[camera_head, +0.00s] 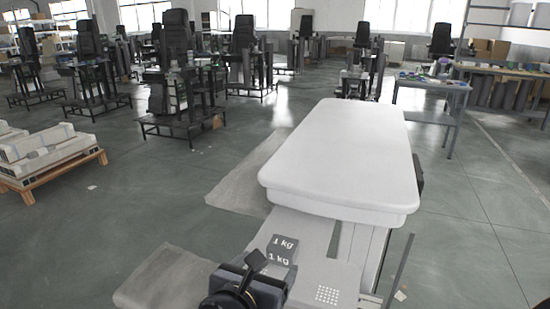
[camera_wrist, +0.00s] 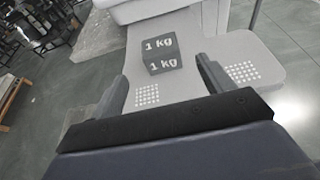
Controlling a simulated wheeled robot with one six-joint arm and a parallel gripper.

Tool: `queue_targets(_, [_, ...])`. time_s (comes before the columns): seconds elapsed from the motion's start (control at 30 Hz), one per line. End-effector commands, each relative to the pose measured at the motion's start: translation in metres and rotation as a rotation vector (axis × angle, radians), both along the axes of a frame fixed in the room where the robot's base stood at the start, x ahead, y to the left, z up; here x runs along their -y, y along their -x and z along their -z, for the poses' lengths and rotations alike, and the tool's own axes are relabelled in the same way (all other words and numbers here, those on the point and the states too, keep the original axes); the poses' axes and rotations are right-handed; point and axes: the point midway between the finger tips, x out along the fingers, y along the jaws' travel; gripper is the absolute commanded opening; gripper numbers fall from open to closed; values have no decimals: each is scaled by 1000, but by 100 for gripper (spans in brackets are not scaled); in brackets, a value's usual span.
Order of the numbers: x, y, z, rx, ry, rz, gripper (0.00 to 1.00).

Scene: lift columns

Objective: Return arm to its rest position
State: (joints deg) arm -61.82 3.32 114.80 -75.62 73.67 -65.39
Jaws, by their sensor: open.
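My gripper (camera_head: 252,283) is at the bottom of the head view, seen from behind and above. In the wrist view my gripper (camera_wrist: 161,70) has its two fingers spread wide apart, with nothing held between them. A dark grey block (camera_wrist: 160,57) marked "1 kg" on its top and front faces sits on a light grey plate (camera_wrist: 255,50) beyond the fingers. The block (camera_head: 281,250) also shows in the head view just past my gripper, on the plate's left part. I cannot tell the exact gap between fingers and block.
A large white padded top (camera_head: 345,150) on a lift column stands behind the plate. Grey boards (camera_head: 168,280) lie on the floor at left. A pallet of white parts (camera_head: 45,155) is farther left. Workstations with black chairs (camera_head: 175,30) fill the back.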

Motion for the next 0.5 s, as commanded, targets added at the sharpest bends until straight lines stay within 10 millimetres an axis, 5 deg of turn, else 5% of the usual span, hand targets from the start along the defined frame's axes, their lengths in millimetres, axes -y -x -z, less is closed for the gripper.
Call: queue_targets(0.5, [23,-61,25,0,1,6,76])
